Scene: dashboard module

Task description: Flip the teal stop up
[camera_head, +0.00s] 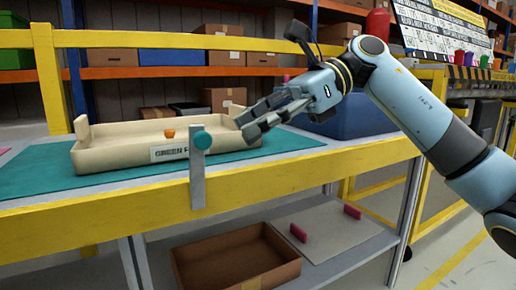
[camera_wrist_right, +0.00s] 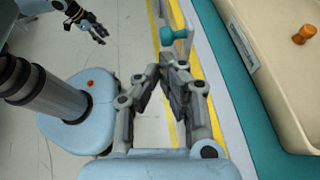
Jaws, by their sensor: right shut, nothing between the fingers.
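The teal stop (camera_head: 202,140) is a round teal knob at the upper end of a flat grey upright bar (camera_head: 197,180) on the bench's yellow front edge. The knob stands above the edge; it also shows in the right wrist view (camera_wrist_right: 167,36). My right gripper (camera_head: 246,127) is shut and empty, to the right of the knob in the head view and apart from it in the picture. In the right wrist view its fingertips (camera_wrist_right: 163,72) point toward the knob. My left gripper (camera_wrist_right: 89,27) shows small in that view, its fingers spread, away from the bench.
A cream tray (camera_head: 120,158) with an orange knob (camera_head: 169,134) sits on the teal mat (camera_head: 40,175) behind the stop. A blue bin (camera_head: 350,120) stands behind my right gripper. A brown box (camera_head: 235,262) lies on the lower shelf. Floor in front is clear.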

